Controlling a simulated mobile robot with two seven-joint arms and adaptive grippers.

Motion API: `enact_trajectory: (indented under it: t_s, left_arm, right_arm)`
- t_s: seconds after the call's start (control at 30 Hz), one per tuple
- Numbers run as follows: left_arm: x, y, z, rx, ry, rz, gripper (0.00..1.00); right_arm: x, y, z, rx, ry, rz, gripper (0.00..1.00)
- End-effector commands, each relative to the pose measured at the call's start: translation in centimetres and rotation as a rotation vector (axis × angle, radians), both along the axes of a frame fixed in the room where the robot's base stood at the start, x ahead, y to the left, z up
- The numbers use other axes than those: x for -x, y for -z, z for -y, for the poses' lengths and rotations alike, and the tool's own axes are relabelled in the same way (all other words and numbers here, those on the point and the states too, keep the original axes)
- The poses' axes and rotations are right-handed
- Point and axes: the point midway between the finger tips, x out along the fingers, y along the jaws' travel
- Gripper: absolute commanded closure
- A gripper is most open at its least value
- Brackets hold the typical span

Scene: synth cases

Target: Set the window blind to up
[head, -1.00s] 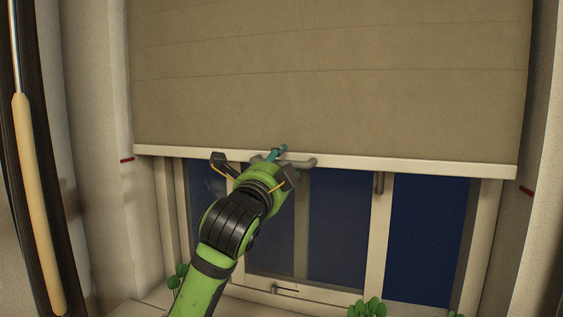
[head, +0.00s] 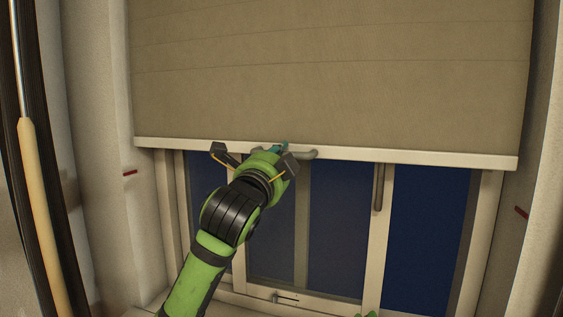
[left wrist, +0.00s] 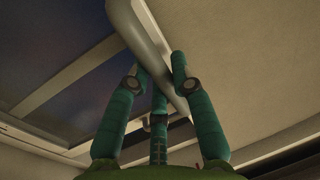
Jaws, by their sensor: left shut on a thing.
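The beige window blind (head: 330,75) hangs over the upper part of the window, with the lower panes uncovered. Its pale bottom bar (head: 430,158) carries a grey handle (head: 308,154). My left gripper (head: 278,149) is at the bottom bar, shut on this handle. In the left wrist view the teal fingers (left wrist: 160,85) close around the handle (left wrist: 140,30) from both sides. The blind fabric (left wrist: 230,50) shows behind them. In the head view my wrist hides part of the handle.
Red marks sit on the left wall (head: 130,173) and right wall (head: 522,212), both below the bottom bar. A window handle (head: 379,190) is on the frame below the blind.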

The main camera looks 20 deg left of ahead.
Motion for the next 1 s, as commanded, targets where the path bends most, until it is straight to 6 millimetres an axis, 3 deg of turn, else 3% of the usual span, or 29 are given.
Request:
enact_trajectory:
  t_s: [0.03, 0.3, 0.4, 0.7, 1.0]
  left_arm:
    - [0.1, -3.4, -0.1, -0.001, -0.002, 0.007, 1.0]
    - [0.1, -12.8, -0.1, -0.001, -0.002, 0.007, 1.0]
    - [0.1, -15.9, -0.1, 0.0, -0.002, 0.008, 1.0]
    - [0.1, -22.5, -0.1, 0.001, -0.002, 0.008, 1.0]
    - [0.1, -25.4, -0.1, 0.001, -0.001, 0.005, 1.0]
  right_arm:
    - [0.0, -2.8, 0.0, 0.0, 0.0, 0.0, 0.6]
    - [0.0, -10.2, 0.0, 0.0, -0.001, 0.001, 0.6]
    - [0.0, -12.0, -0.1, -0.001, -0.001, 0.001, 0.6]
    - [-0.1, -13.7, -0.1, -0.001, -0.001, 0.002, 0.6]
    - [-0.1, -13.8, -0.1, -0.002, -0.001, 0.003, 0.6]
